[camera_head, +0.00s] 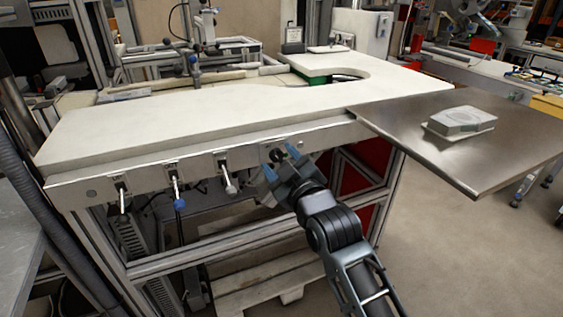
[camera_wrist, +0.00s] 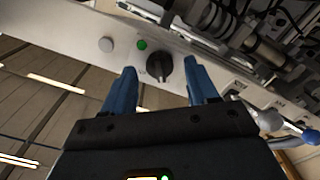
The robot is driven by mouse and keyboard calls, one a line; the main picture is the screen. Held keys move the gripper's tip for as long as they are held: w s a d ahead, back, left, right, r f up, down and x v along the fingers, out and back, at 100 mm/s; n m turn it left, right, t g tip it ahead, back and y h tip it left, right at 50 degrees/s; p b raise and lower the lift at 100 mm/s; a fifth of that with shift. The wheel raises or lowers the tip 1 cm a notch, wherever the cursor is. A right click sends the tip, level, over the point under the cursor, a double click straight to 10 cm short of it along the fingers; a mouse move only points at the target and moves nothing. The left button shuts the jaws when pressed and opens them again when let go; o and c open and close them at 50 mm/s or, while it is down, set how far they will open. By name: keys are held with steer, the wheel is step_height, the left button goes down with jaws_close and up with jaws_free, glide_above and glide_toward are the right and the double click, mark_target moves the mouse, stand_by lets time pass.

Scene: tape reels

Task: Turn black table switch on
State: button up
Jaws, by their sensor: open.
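The black table switch (camera_wrist: 158,67) is a round rotary knob on the light front panel of the table. Its raised grip runs roughly up and down in the wrist view. In the head view the switch (camera_head: 277,155) is a small dark spot on the panel, partly hidden by my gripper. My gripper (camera_wrist: 160,70) has two blue fingers, spread apart, one on either side of the knob with visible gaps. In the head view my gripper (camera_head: 281,163) is at the panel's right part. I cannot tell how deep the fingertips reach.
A green button (camera_wrist: 142,45) and a grey round cap (camera_wrist: 105,44) sit beside the switch. A metal side plate (camera_head: 470,165) juts out right.

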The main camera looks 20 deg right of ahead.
steer(key=c, duration=1)
steer(key=shift+c, duration=0.2)
